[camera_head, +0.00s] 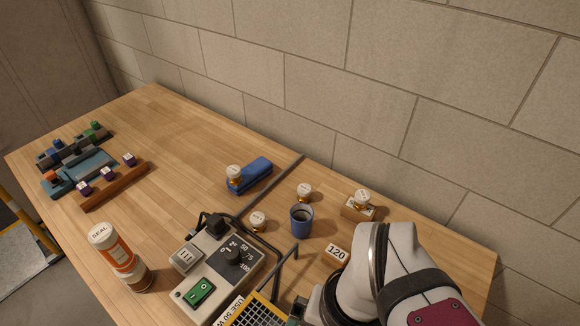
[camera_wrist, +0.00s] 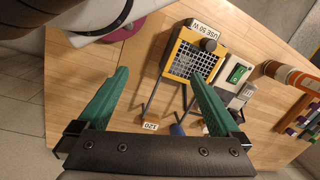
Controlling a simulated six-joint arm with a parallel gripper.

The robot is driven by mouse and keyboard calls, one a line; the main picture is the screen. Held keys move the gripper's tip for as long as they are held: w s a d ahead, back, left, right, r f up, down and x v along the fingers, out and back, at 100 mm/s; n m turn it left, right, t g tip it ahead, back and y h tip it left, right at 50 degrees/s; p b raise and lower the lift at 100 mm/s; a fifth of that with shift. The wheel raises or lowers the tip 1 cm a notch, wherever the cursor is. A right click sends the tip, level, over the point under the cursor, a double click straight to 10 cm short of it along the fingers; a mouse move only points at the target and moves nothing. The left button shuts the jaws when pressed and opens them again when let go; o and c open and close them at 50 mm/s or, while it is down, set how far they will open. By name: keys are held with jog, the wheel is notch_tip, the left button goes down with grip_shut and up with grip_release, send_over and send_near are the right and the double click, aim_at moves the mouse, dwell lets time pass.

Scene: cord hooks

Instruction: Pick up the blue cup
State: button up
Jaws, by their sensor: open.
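The blue cup (camera_head: 301,222) stands upright on the wooden table and has dark contents. It is right of the control box and close to the "120" label (camera_head: 337,252). In the wrist view a small blue part (camera_wrist: 177,129), apparently the cup, shows beside the "120" label, mostly cut off by my gripper's body. My gripper (camera_wrist: 158,75) has two green fingers spread wide with nothing between them. It is apart from the cup. My arm fills the lower right of the head view, and the fingers cannot be made out there.
A control box (camera_head: 220,272) and a yellow-framed mesh stand (camera_wrist: 192,60) are near the cup. White-topped knobs (camera_head: 304,191) surround it. A block wall stands behind.

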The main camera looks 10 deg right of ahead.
jog(key=w+d+f+n+t+h, duration=0.1)
jog(key=w+d+f+n+t, duration=0.1)
jog(key=w, duration=0.5)
jog(key=w+d+f+n+t+h, duration=0.1)
jog(key=w+d+f+n+t, duration=0.1)
jog(key=w+d+f, duration=0.3)
jog(key=w+d+f+n+t, duration=0.2)
jog(key=w+d, duration=0.4)
jog(key=w, duration=0.5)
jog(key=shift+d+f+t+h, duration=0.2)
jog(key=shift+f+t+h, duration=0.2)
jog(key=shift+f+t, duration=0.3)
notch_tip(320, 180, down, 2)
jog(key=w+a+n+t+y, duration=0.1)
jog(key=w+n+t+y, duration=0.1)
jog(key=w, duration=0.1)
jog(key=n+t+y, duration=0.3)
jog(key=y, duration=0.2)
send_near(296, 211)
jog(key=x, duration=0.5)
jog(key=shift+w+a, duration=0.1)
jog(key=shift+w, duration=0.15)
jog(key=c, duration=1.3)
